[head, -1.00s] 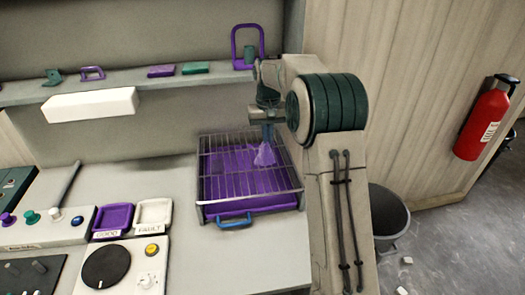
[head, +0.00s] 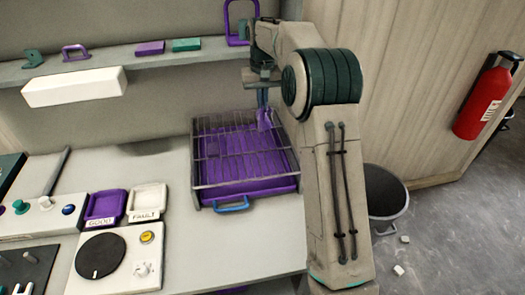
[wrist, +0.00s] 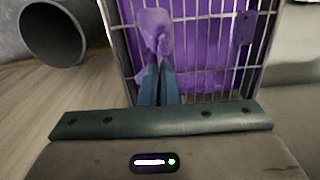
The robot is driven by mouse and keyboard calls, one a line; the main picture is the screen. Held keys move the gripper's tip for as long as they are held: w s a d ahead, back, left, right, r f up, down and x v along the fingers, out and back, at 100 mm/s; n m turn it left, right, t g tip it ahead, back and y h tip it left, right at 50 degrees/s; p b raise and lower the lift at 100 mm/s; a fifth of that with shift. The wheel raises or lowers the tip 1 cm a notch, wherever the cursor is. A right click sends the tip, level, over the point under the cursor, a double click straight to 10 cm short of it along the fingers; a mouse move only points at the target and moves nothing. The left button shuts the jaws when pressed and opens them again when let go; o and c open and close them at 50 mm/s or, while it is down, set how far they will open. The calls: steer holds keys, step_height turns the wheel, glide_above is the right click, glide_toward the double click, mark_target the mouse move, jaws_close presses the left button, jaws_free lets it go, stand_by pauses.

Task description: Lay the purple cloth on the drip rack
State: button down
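The purple cloth (head: 264,119) hangs bunched from my gripper (head: 262,102) at the back right of the drip rack. In the wrist view my gripper (wrist: 158,72) has its two blue fingers close together, shut on the cloth (wrist: 154,30). The drip rack (head: 197,190) is a metal wire grid over a purple tray with a blue front handle. Its bars also show in the wrist view (wrist: 127,62). The cloth appears above the bars; whether its lower end touches them I cannot tell.
A shelf (head: 105,66) with small purple and green parts runs behind the bench. Good (head: 104,206) and fault (head: 146,202) trays and a dial box (head: 101,256) stand left of the rack. A grey bin (head: 385,195) is on the floor at right.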

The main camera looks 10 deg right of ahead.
step_height(320, 180, down, 4)
steer(key=b, duration=0.2)
steer(key=shift+b, duration=0.35)
steer(key=shift+r, duration=0.1)
steer(key=a+n, duration=0.2)
steer(key=a, duration=0.7)
steer(key=d+f, duration=0.1)
steer(key=f, duration=0.1)
steer(key=d+f, duration=0.1)
steer(key=f, duration=0.1)
steer(key=d+f, duration=0.2)
steer(key=shift+f, duration=0.2)
steer(key=d+f, duration=0.1)
steer(key=d, duration=0.2)
steer(key=d+f, duration=0.1)
steer(key=d, duration=0.2)
steer(key=d+f, duration=0.1)
steer(key=d, duration=0.2)
steer(key=shift+d+f, duration=0.2)
steer(key=shift+d, duration=0.1)
